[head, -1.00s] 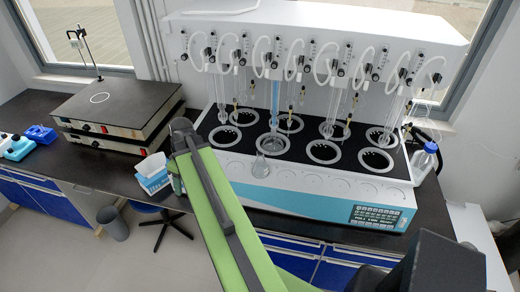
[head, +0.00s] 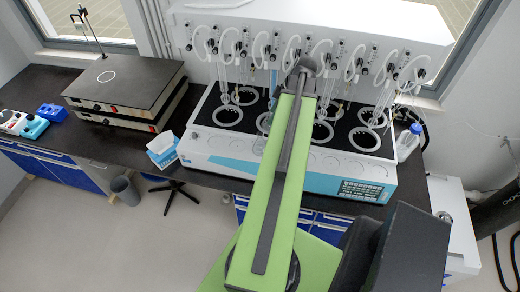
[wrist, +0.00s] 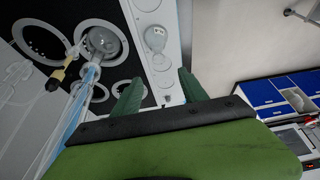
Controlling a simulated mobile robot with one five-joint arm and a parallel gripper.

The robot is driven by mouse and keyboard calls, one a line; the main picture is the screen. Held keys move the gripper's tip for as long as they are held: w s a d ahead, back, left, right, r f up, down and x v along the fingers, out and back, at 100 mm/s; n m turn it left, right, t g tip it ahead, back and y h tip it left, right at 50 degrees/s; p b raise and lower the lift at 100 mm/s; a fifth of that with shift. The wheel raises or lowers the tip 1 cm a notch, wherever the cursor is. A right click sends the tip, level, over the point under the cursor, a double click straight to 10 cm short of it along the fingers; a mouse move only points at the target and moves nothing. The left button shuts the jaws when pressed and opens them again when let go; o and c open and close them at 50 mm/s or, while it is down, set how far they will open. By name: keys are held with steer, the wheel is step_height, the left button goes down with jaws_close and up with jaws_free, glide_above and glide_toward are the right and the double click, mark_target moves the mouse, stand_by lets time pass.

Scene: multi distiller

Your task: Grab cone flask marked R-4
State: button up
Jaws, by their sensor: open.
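A small clear flask (wrist: 155,40) stands on the white front ledge of the distiller in the wrist view. In the head view this flask (head: 259,146) shows beside the left edge of my arm, partly covered. No R-4 mark can be read. A second clear glass flask (wrist: 103,42) sits at a ring in the black top, below a blue-filled tube. My gripper (wrist: 160,88) is open and empty, its two green fingers apart. The ledge flask appears beyond the fingertips, roughly between them and not touched. The gripper is hidden in the head view.
The distiller (head: 225,155) has glass tubes and hoses hanging above its black top, close to my arm. A capped bottle (head: 408,143) stands at its right end. A blue-white box (head: 163,149) and stacked hot plates (head: 125,90) are on the left of the bench (head: 95,143).

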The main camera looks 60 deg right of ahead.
steer(key=b, duration=0.7)
glide_above(261, 134)
steer(key=s, duration=0.2)
steer(key=f, duration=0.9)
steer(key=shift+s+a, duration=0.15)
steer(key=shift+a, duration=0.2)
steer(key=shift+r, duration=0.1)
steer(key=b+x, duration=0.4)
steer(key=shift+d+f+b, duration=0.1)
steer(key=shift+f+b, duration=0.3)
steer(key=shift+f, duration=0.15)
jaws_close()
